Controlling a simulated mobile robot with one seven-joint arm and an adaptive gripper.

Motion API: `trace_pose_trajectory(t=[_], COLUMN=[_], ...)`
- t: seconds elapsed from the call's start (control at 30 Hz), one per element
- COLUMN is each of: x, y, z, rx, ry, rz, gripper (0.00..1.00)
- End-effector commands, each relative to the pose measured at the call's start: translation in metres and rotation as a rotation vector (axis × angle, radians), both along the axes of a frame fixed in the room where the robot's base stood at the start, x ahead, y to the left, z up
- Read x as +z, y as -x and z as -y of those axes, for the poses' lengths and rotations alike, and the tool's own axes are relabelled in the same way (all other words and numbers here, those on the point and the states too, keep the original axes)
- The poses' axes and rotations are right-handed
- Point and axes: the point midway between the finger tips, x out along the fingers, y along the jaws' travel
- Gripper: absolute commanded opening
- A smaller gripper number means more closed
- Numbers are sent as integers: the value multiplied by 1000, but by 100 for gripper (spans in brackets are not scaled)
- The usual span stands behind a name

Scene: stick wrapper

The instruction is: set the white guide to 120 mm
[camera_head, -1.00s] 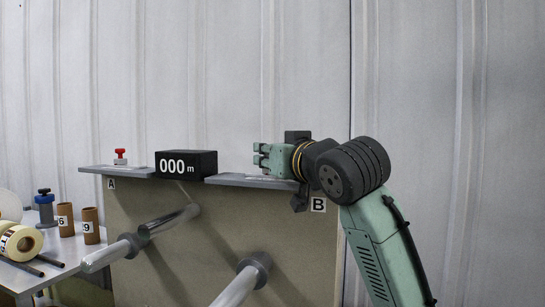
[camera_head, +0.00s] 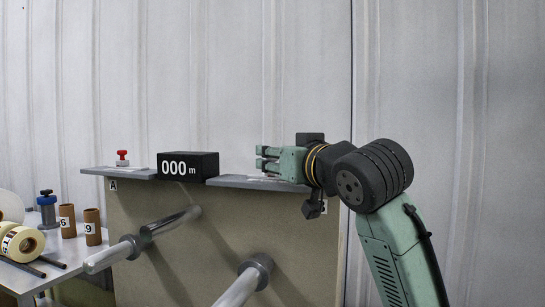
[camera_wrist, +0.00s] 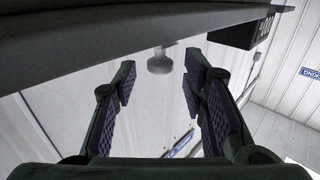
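My gripper (camera_head: 260,158) is just above the right-hand grey shelf (camera_head: 228,181), the one at label B, with its fingers pointing left. It is open, with a wide gap between its two fingers in the wrist view (camera_wrist: 162,75). In the head view I cannot make out this knob. No millimetre reading is legible in either view.
A black counter (camera_head: 187,166) reading 000 m stands between the shelves. A red-topped knob (camera_head: 122,158) is on the left shelf (camera_head: 105,171). Two metal rollers (camera_head: 110,256) (camera_head: 240,287) stick out below. A side table (camera_head: 55,275) with rolls and tubes is at left.

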Motion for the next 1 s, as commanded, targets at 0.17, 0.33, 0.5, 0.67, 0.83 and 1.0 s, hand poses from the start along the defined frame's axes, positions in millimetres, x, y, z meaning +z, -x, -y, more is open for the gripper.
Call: trace_pose_trajectory(t=[0.17,0.33,0.5,0.67,0.83,1.0], x=[0,0,0,0,0,0], y=[36,64,79,82,82,82], z=[19,33,40,42,42,42], rx=[-1,-1,0,0,0,0], ry=[-2,-1,0,0,-1,0], rz=[2,3,1,0,0,0], gripper=[39,39,39,39,39,39])
